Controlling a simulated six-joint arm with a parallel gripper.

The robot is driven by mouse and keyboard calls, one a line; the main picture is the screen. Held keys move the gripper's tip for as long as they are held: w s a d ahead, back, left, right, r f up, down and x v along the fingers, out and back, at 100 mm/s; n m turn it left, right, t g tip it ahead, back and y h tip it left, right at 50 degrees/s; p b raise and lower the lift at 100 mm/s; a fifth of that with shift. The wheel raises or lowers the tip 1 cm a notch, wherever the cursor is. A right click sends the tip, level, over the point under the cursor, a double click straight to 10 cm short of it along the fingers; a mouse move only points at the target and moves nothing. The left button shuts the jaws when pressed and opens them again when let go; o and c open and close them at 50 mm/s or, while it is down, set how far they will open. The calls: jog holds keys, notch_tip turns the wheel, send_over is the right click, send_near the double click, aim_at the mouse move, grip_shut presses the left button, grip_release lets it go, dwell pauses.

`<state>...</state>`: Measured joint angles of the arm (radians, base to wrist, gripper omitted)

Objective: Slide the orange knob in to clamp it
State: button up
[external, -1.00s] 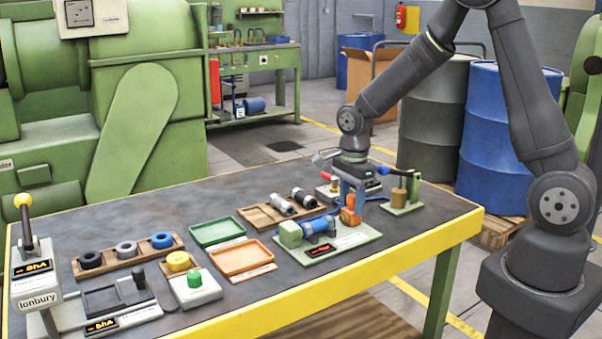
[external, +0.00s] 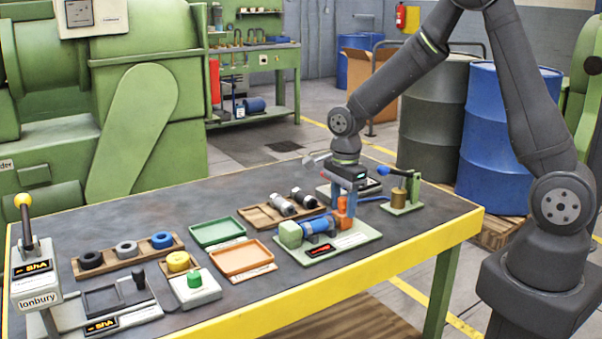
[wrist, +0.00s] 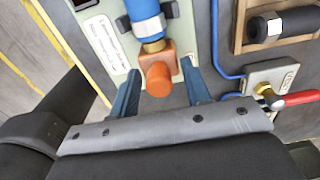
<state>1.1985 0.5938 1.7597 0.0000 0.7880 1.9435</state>
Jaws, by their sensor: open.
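The orange knob (wrist: 158,78) sticks out of an orange block (wrist: 153,56) at one end of the clamp fixture. The block also shows in the external view (external: 343,215). A blue cylinder (external: 318,225) lies between this block and a green block (external: 290,235) on the fixture's pale green base plate (external: 350,239). My gripper (wrist: 160,72) points down over the knob end. Its two blue fingers are open, one on each side of the knob, with gaps visible in the wrist view. Contact cannot be told from the external view.
A red-handled valve (wrist: 295,100) sits close to my gripper. A wooden tray (external: 265,216) with dark and silver fittings lies behind the fixture. A small green stand (external: 402,208) with a blue-knobbed lever stands to the right. Orange (external: 243,258) and green (external: 217,232) trays lie to the left.

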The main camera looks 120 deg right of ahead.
aim_at(344, 198)
jog(key=shift+r, duration=4.25)
jog(key=shift+f, duration=0.1)
jog(key=shift+f, duration=3.85)
